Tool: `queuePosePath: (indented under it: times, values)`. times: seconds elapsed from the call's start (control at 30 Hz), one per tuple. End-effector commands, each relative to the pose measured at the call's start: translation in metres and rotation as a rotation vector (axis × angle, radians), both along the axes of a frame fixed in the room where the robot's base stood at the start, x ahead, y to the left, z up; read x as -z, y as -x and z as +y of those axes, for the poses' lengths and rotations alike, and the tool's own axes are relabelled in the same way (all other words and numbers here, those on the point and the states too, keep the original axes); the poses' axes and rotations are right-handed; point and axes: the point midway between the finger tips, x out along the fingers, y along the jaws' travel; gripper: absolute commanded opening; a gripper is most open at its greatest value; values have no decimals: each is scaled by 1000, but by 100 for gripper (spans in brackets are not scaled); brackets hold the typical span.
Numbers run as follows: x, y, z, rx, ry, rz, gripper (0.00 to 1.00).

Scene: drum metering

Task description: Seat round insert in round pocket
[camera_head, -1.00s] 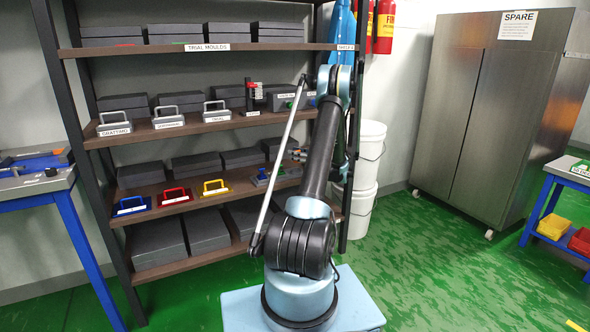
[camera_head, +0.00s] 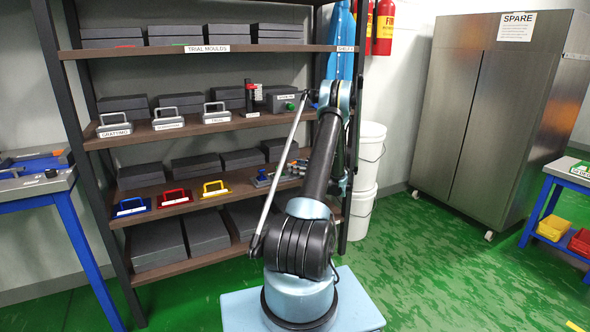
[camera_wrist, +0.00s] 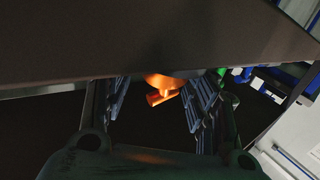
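In the wrist view my gripper (camera_wrist: 160,108) has its two ribbed fingers spread apart, with a gap between them. A small glowing orange piece with a rounded upper part (camera_wrist: 163,82) shows beyond the gap, below a dark board edge. I cannot tell whether it is the round insert, and neither finger visibly touches it. In the head view my gripper is mostly hidden behind my arm near the right end of the shelves. A grey fixture with a blue knob (camera_head: 264,178) sits on the lower shelf left of my arm. No round pocket can be made out.
A brown shelf board (camera_wrist: 150,45) crosses the wrist view close above the fingers. The rack (camera_head: 200,130) carries dark mould blocks and handled plates. White buckets (camera_head: 368,160) stand right of the rack, and a steel cabinet (camera_head: 490,110) is farther right. Green floor between is clear.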

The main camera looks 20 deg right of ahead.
Motion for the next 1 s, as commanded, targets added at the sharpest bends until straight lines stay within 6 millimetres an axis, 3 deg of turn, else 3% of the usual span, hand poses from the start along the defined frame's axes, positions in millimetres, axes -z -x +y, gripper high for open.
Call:
queuePosePath:
  times: [0.47, 1.0]
  values:
    - [-2, 8, -8, 2, -2, -2, 55]
    - [-2, 75, -71, 0, -3, -3, 55]
